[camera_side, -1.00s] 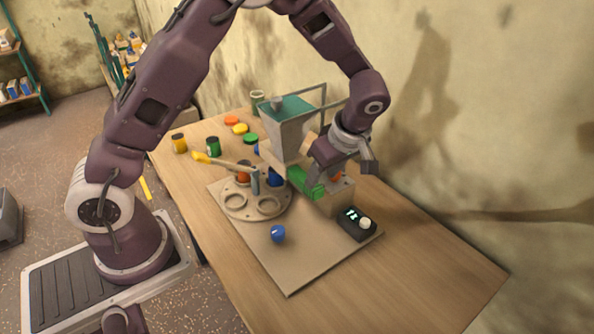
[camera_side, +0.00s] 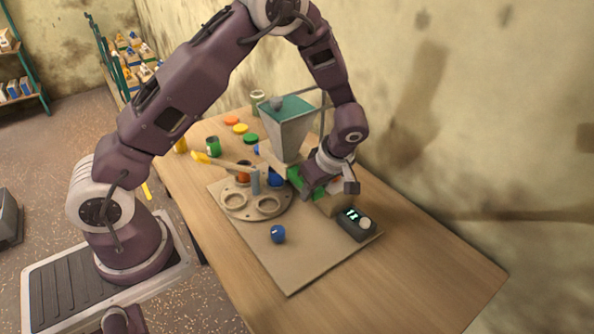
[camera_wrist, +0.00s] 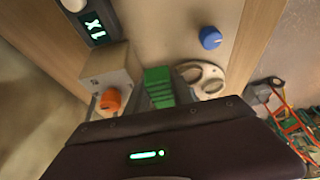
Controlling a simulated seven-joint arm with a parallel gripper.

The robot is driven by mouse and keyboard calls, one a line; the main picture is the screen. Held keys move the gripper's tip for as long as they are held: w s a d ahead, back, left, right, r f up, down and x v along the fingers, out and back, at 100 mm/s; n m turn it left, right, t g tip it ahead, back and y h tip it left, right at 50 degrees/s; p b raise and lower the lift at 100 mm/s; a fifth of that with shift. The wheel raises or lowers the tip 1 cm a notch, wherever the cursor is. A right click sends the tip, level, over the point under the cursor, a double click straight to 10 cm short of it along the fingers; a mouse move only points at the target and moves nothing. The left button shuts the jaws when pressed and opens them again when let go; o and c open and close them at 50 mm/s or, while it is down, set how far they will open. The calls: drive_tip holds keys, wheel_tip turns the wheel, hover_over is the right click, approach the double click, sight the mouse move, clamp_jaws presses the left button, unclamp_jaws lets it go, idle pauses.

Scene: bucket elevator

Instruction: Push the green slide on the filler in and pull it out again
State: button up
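The filler (camera_side: 288,130), a grey hopper with a teal top, stands at the back of the board. Its green slide (camera_side: 294,175) is low on the filler, and my gripper (camera_side: 312,192) covers most of it in the side view. In the wrist view the ribbed green slide (camera_wrist: 158,85) lies just beyond the dark gripper body.
A round plate with ring holders (camera_side: 240,212) is left of my gripper. A blue knob (camera_side: 278,234) and a black display box (camera_side: 352,225) are on the board. An orange knob (camera_wrist: 110,100) is beside the slide. The table's front right is clear.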

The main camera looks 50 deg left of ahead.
drive_tip(key=shift+a, duration=2.85)
drive_tip(key=shift+d, duration=3.05)
drive_tip(key=shift+a, duration=0.15)
drive_tip(key=o, duration=0.9)
drive_tip(key=shift+o, duration=0.2)
